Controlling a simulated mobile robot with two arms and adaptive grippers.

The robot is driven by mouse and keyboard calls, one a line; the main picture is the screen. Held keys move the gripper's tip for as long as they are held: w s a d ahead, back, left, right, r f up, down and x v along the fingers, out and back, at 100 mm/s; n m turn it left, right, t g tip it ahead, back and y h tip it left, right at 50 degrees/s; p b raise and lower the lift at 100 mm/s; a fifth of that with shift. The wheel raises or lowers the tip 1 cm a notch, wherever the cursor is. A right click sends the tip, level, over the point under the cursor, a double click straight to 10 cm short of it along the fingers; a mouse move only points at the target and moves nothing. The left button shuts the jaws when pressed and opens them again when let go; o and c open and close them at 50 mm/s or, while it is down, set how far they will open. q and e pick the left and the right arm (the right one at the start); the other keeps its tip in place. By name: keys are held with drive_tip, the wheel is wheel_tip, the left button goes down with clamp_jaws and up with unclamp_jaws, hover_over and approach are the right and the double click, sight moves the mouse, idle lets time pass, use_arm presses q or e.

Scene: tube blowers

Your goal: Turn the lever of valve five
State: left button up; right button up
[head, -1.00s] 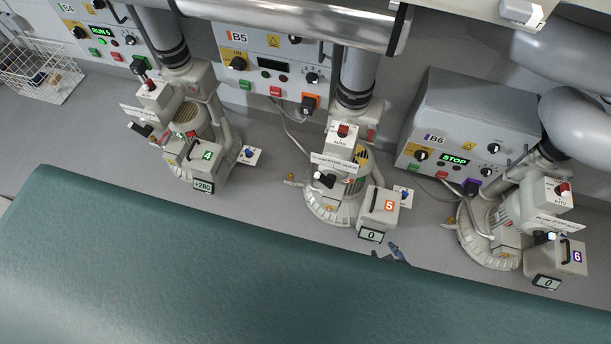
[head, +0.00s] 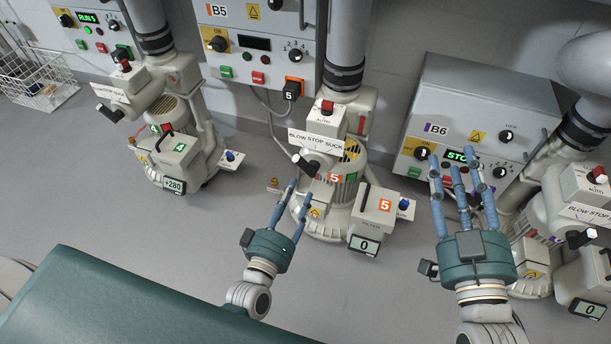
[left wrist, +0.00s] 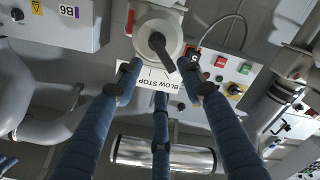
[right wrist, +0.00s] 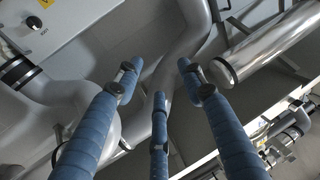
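The valve five lever (head: 306,165) is a black handle with a pale end. It sits on the cream valve body below the BLOW STOP SUCK plate (head: 316,141) of blower five. My left gripper (head: 298,194) is just below the lever, fingers pointing up toward it. In the left wrist view the lever (left wrist: 161,48) shows dark between the fingertips of the open left gripper (left wrist: 159,68); I cannot tell whether they touch it. My right gripper (head: 456,170) is open and empty in front of panel B6; its spread fingers also show in the right wrist view (right wrist: 158,78).
Panel B5 (head: 255,55) stands behind blower five. The filter box (head: 376,217) with a 0 display is right of my left gripper. Blower four (head: 160,130) is at left; blower six (head: 565,225) is close to my right gripper. Grey floor (head: 215,220) is clear between blowers four and five.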

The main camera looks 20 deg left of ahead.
sight(307, 170)
use_arm(q)
drive_tip(key=w+b, duration=0.2)
drive_tip(key=w, duration=0.6)
drive_tip(key=shift+d+f, duration=0.1)
drive_tip(key=shift+w, duration=0.2)
use_arm(e)
drive_tip(key=s+r+t+y, duration=0.1)
drive_tip(key=s+r+t, duration=0.1)
drive_tip(key=r, duration=0.3)
drive_tip(key=s+r+t, duration=0.1)
drive_tip(key=r+t, duration=0.2)
drive_tip(key=r, duration=0.2)
drive_tip(key=shift+s+a+r+t+y, duration=0.15)
drive_tip(key=shift+s+r+t+y, duration=0.15)
drive_tip(key=shift+s+r+y, duration=0.1)
use_arm(q)
drive_tip(key=shift+c, duration=0.5)
clamp_jaws()
use_arm(e)
drive_tip(key=shift+f, duration=0.1)
